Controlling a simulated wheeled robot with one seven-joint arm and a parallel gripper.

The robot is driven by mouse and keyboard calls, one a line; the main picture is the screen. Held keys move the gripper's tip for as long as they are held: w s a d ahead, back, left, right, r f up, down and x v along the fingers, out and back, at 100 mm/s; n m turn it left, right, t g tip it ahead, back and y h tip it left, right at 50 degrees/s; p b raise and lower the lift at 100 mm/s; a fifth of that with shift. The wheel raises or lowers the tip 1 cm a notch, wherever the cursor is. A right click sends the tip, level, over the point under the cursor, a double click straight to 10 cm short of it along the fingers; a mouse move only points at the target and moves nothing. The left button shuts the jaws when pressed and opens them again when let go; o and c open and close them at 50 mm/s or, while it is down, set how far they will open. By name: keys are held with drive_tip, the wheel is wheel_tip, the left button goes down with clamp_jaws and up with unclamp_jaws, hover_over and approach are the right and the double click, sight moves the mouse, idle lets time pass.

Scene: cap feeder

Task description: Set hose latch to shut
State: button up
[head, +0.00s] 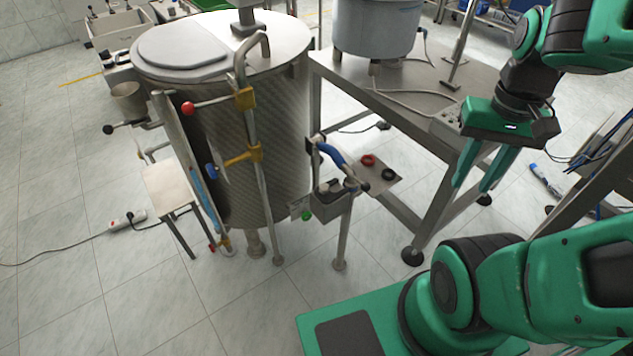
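My gripper (472,188) hangs at the upper right, over the floor beside the steel table. Its two green fingers point down with a gap between them and nothing held. A blue curved handle (331,155) sits on a small metal box (327,203) at the right side of a tall steel tank (262,110). It may belong to the hose latch, but I cannot tell for sure or read whether it is open or shut. My gripper is to the right of the handle and well apart from it.
A small plate with a red ring (368,160) and a black ring (389,174) is right of the handle. The steel table (415,88) bears a round pot (375,25).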

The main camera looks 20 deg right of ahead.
drive_tip(key=o, duration=0.3)
drive_tip(key=shift+s+r, duration=0.15)
drive_tip(key=shift+s, duration=0.15)
drive_tip(key=n, duration=0.1)
hover_over(324, 185)
wheel_tip(324, 185, down, 17)
wheel_tip(324, 185, down, 11)
drive_tip(key=shift+s+r, duration=0.1)
clamp_jaws()
